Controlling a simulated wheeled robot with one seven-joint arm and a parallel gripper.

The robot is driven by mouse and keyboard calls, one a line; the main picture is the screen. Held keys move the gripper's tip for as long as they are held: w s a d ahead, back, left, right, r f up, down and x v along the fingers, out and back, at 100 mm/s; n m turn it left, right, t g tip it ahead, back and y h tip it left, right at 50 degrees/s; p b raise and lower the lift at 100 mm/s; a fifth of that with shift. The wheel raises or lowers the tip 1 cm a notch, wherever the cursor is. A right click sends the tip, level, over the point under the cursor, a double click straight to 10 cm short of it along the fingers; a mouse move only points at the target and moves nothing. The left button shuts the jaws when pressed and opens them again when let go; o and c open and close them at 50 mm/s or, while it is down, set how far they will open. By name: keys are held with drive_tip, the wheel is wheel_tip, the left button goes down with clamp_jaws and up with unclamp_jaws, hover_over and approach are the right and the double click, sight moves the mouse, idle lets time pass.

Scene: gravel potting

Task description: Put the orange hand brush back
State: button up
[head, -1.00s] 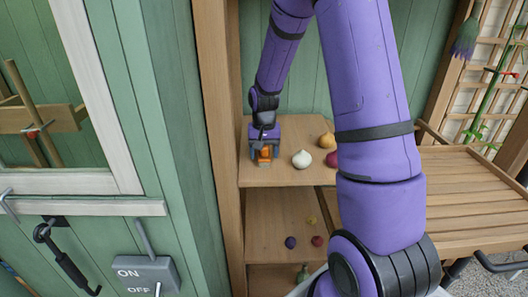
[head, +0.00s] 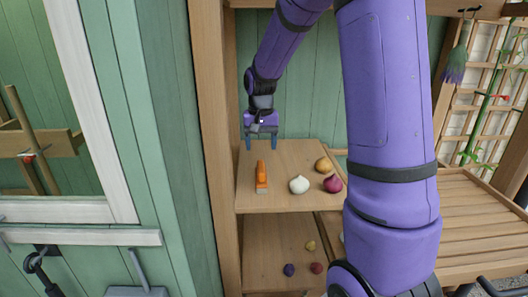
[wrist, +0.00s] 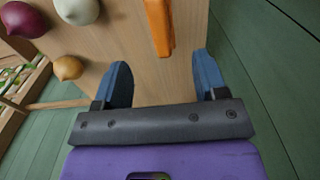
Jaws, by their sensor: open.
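The orange hand brush (head: 261,174) lies on the upper wooden shelf (head: 290,203), near its left side, with its pale end toward the front edge. Its orange handle (wrist: 158,24) shows at the top of the wrist view, partly cut off by the frame. My gripper (head: 261,144) is open and empty, above the back of the shelf and behind the brush. In the wrist view, the two blue fingers (wrist: 163,78) are apart with bare shelf between them, and the brush is beyond their tips, not touching them.
A white onion (head: 299,184), a red onion (head: 333,183) and a yellow onion (head: 323,164) sit right of the brush. A lower shelf (head: 262,255) holds small bulbs. A wooden post (head: 214,150) bounds the left side; a slatted bench (head: 480,215) stands right.

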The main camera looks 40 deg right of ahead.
drive_tip(key=s+a+r+n+t, duration=0.1)
drive_tip(key=s+a+r, duration=0.3)
drive_tip(key=s, duration=0.4)
drive_tip(key=s+a+r+n+t, duration=0.2)
drive_tip(key=s+a+r+n, duration=0.1)
drive_tip(key=s, duration=0.6)
drive_tip(key=s+a+r+n+t, duration=0.2)
drive_tip(key=s+a+r, duration=0.4)
drive_tip(key=s, duration=0.3)
drive_tip(key=shift+s+r+n, duration=0.15)
drive_tip(key=shift+r+n, duration=0.25)
drive_tip(key=shift+r, duration=0.15)
